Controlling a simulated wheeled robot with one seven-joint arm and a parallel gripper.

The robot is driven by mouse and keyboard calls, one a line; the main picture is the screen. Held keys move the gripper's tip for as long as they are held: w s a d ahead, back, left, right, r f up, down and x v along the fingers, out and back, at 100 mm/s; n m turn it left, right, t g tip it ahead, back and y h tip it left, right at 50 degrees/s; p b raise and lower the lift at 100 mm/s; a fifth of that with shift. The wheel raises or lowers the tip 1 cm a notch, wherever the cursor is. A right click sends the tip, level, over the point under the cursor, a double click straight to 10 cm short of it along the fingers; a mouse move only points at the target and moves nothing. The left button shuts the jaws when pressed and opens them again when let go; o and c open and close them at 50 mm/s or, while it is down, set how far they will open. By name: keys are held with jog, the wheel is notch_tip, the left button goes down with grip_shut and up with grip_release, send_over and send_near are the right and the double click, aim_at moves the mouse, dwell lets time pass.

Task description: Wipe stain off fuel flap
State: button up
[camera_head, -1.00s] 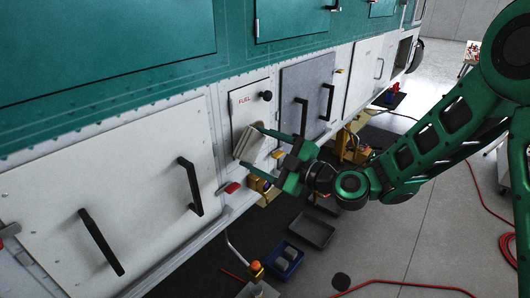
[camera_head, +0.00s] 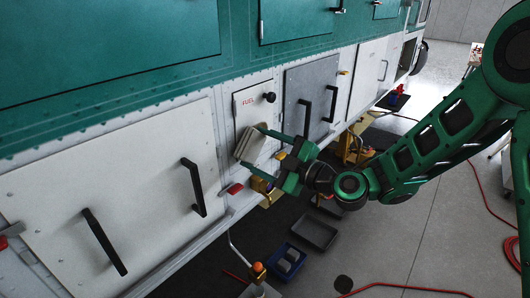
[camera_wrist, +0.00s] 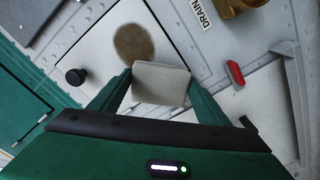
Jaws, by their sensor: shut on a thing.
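The fuel flap (camera_head: 256,101) is a small white panel marked FUEL with a black knob (camera_head: 270,97), on the lower side of the helicopter. My gripper (camera_head: 269,146) is shut on a pale beige cloth or pad (camera_head: 252,145), held at the lower part of the flap. In the wrist view the pad (camera_wrist: 160,84) sits between the two green fingers. A brown round stain (camera_wrist: 133,43) shows on the flap (camera_wrist: 100,43) just beyond the pad's edge. The pad may cover part of the stain. Whether the pad touches the flap is hard to tell. The stain is hidden in the head view.
A white panel with black handles (camera_head: 120,185) is left of the flap, a grey panel (camera_head: 311,92) right. A red tab (camera_wrist: 235,74) and a DRAIN label (camera_wrist: 202,14) are near the flap. Below are a blue bin (camera_head: 288,259), a dark tray (camera_head: 316,234) and a red hose (camera_head: 410,286).

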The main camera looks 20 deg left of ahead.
jog(key=shift+w+a, duration=0.2)
jog(key=shift+a, duration=0.25)
jog(key=shift+w+d, duration=0.1)
jog(key=shift+w+d, duration=0.65)
jog(key=shift+w, duration=0.95)
jog(key=shift+w+d, duration=0.6)
jog(key=shift+w, duration=1.05)
jog(key=shift+w+d, duration=0.65)
jog(key=shift+w, duration=0.95)
jog(key=shift+s+a, duration=0.4)
jog(key=shift+s, duration=0.75)
jog(key=shift+s+a, duration=0.45)
jog(key=shift+s, duration=0.65)
jog(key=shift+s+a, duration=0.4)
jog(key=shift+s, duration=0.75)
jog(key=shift+s+a, duration=0.4)
jog(key=shift+s, duration=0.4)
jog(key=shift+s+a, duration=0.4)
jog(key=shift+s, duration=0.4)
